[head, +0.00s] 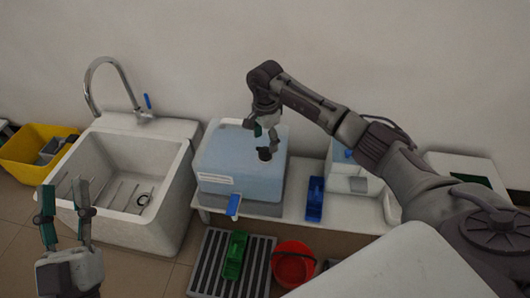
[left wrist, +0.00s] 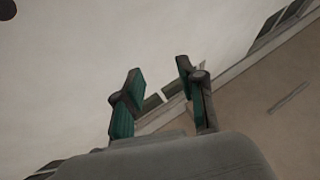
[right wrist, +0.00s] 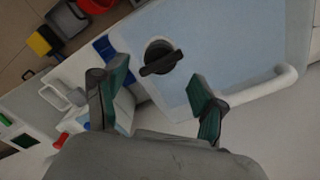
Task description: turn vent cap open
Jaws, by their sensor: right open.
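The vent cap (head: 264,154) is a black round cap with a raised bar across it, on top of a pale blue container (head: 220,150). My right gripper (head: 266,132) is open above the container, close to the cap. In the right wrist view its fingers (right wrist: 157,82) are apart, with the cap beyond the gap between them and nothing held. My left gripper (head: 64,190) is open and empty by the sink; it also shows open in the left wrist view (left wrist: 160,72).
A blue tap (head: 233,206) sticks out of the container's front. A white sink (head: 172,190) stands to the left. A blue object (head: 315,200) lies on the bench to the right. A red bucket (head: 293,264) and a green item (head: 235,255) on a grate are below.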

